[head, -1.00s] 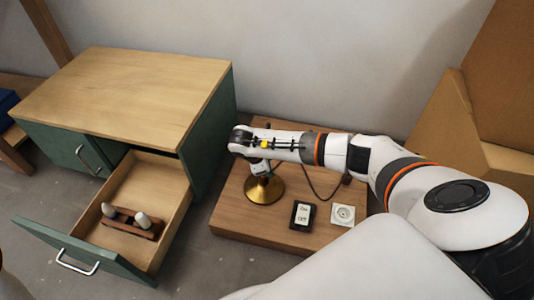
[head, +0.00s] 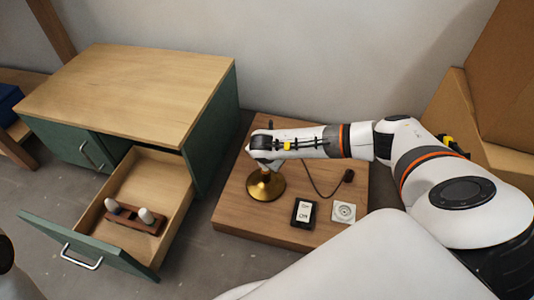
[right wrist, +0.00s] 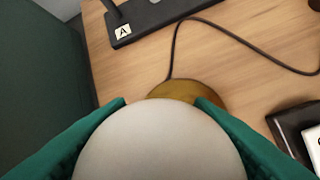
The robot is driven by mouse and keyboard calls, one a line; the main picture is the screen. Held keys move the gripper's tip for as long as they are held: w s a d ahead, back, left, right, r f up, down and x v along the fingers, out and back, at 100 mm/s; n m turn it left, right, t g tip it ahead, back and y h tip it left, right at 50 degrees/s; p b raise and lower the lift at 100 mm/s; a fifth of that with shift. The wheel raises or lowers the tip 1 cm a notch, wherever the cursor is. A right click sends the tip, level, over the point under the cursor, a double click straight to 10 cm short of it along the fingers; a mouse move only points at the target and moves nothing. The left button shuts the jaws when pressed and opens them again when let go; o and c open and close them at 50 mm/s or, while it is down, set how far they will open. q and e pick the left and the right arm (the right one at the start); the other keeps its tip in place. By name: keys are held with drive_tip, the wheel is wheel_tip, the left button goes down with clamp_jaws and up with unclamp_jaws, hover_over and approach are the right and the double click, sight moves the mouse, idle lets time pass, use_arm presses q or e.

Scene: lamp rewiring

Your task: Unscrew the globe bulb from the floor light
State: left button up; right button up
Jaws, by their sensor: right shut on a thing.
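The floor light's round brass base (head: 266,187) stands on a low wooden board, directly below my right wrist in the head view. The base also shows in the right wrist view (right wrist: 190,92), behind the bulb. The large white globe bulb (right wrist: 158,145) fills the lower middle of the right wrist view. My right gripper (right wrist: 160,102) is shut on the globe bulb, with a green finger on each side of it. In the head view my wrist hides the bulb, and the bulb's neck and thread are hidden in the wrist view. My left gripper is not in view.
The wooden board (head: 235,210) also carries a switch box (head: 303,213), a white socket (head: 344,212) and a dark plug (head: 349,175) on a cord. Left of it is a green cabinet with an open drawer (head: 177,205). The drawer holds a brown rack (head: 133,219) with two pale bulbs.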

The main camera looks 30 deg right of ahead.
drive_tip(key=shift+o, duration=0.2)
drive_tip(key=n+y, duration=0.1)
drive_tip(key=n, duration=0.1)
drive_tip(key=n+t+y, duration=0.1)
drive_tip(key=n, duration=0.1)
drive_tip(key=shift+w+a+r+n, duration=0.1)
drive_tip(key=shift+w+a+n, duration=0.1)
drive_tip(key=shift+n, duration=0.2)
drive_tip(key=shift+w+a+n+y, duration=0.15)
drive_tip(key=shift+n+y, duration=0.45)
drive_tip(key=shift+n, duration=0.7)
